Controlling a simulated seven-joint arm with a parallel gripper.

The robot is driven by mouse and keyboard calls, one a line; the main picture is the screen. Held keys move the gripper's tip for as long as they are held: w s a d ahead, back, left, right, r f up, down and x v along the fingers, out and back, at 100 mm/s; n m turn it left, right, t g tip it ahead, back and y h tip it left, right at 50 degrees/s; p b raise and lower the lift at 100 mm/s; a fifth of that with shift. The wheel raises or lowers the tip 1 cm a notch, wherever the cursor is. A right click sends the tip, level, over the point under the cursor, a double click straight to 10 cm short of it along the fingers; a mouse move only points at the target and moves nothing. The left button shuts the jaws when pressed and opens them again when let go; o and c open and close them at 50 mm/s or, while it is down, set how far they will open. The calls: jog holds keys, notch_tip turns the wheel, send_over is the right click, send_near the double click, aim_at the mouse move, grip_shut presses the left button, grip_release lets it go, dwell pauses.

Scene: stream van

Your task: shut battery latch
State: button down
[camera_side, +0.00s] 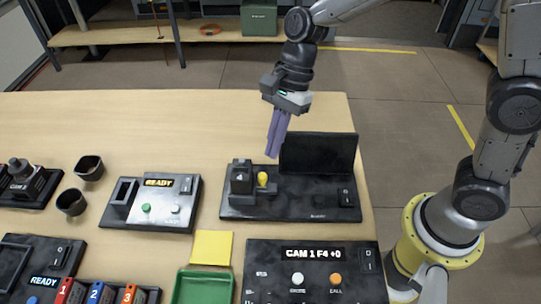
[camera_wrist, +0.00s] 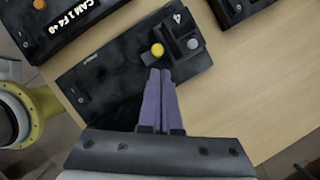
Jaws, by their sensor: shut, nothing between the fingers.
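A black station (camera_side: 295,211) near the right edge of the table has a raised back panel (camera_side: 325,154). A black block marked 4 (camera_side: 241,178) stands at its left end, also seen in the wrist view (camera_wrist: 178,24). A yellow knob (camera_side: 262,179) sits just right of the block; it also shows in the wrist view (camera_wrist: 157,49). I cannot tell which part is the battery latch or its position. My gripper (camera_side: 272,156) is shut and empty, pointing down above the station near the knob. In the wrist view the closed fingertips (camera_wrist: 160,70) appear just below the knob; contact is unclear.
A READY panel (camera_side: 153,203) stands to the left, and a CAM 1 panel (camera_side: 315,277) is in front. A yellow pad (camera_side: 211,247) and green tray (camera_side: 203,288) lie at the front. Two dark cups (camera_side: 89,168) stand further left. The table's back is clear.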

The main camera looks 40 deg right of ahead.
jog(key=v, duration=0.6)
jog(key=s+d+r+n+t, duration=0.2)
jog(key=s+d+r+t, duration=0.1)
jog(key=s+d+r, duration=0.45)
jog(key=s+d+f+n+t+h, duration=0.3)
jog(key=s+d+n, duration=0.5)
jog(key=n, duration=0.6)
jog(key=shift+s+f+h, duration=0.55)
jog(key=shift+s+h, duration=0.15)
jog(key=shift+s, duration=0.15)
